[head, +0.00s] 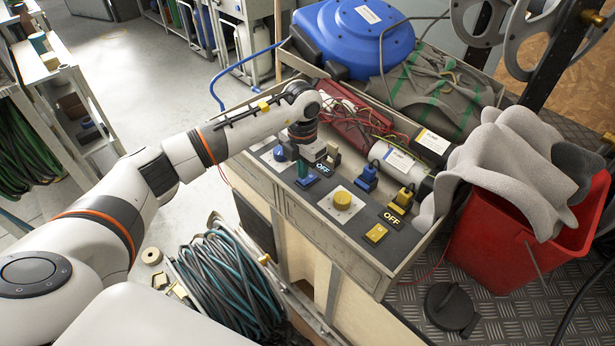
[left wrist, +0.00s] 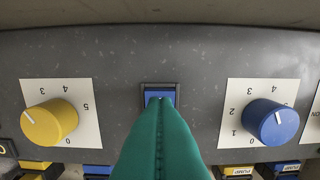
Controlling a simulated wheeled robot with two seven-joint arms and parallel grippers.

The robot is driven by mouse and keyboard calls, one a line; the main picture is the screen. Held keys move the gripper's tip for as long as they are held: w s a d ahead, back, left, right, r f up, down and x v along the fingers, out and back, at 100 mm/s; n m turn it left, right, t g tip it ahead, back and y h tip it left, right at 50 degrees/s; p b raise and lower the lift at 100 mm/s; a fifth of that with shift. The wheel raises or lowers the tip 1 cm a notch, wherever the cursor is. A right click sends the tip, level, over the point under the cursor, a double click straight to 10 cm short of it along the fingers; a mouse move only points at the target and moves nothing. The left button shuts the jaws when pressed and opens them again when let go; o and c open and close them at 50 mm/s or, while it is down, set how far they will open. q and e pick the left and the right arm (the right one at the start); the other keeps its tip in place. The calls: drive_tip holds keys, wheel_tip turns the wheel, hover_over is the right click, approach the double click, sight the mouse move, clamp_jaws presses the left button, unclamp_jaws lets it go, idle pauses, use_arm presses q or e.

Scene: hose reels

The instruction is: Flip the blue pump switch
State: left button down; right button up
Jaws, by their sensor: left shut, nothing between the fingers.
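The blue switch (head: 308,181) is set in the grey top of the control panel, beside a small display that reads OFF (head: 323,168). My left gripper (head: 303,179) points down at the switch with its teal fingers closed together and empty. In the left wrist view the blue switch (left wrist: 159,94) sits in a dark frame, and my gripper's fingertips (left wrist: 160,104) hide its lower part. I cannot tell whether they touch it. My right gripper is not in view.
A yellow knob (head: 342,201) and a blue knob (left wrist: 271,122) flank the switch. A yellow switch (head: 376,233) with its own OFF display is nearer the panel's right end. Blue (head: 367,176) and yellow plugs (head: 402,199) stand behind. A red bucket (head: 500,243) stands at right.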

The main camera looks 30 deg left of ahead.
sight(303, 181)
use_arm(q)
drive_tip(key=shift+f+b, duration=0.7)
drive_tip(key=shift+f, duration=0.25)
idle(0.8)
drive_tip(key=shift+r, duration=0.1)
drive_tip(key=shift+r+p, duration=2.5)
drive_tip(key=shift+r, duration=1)
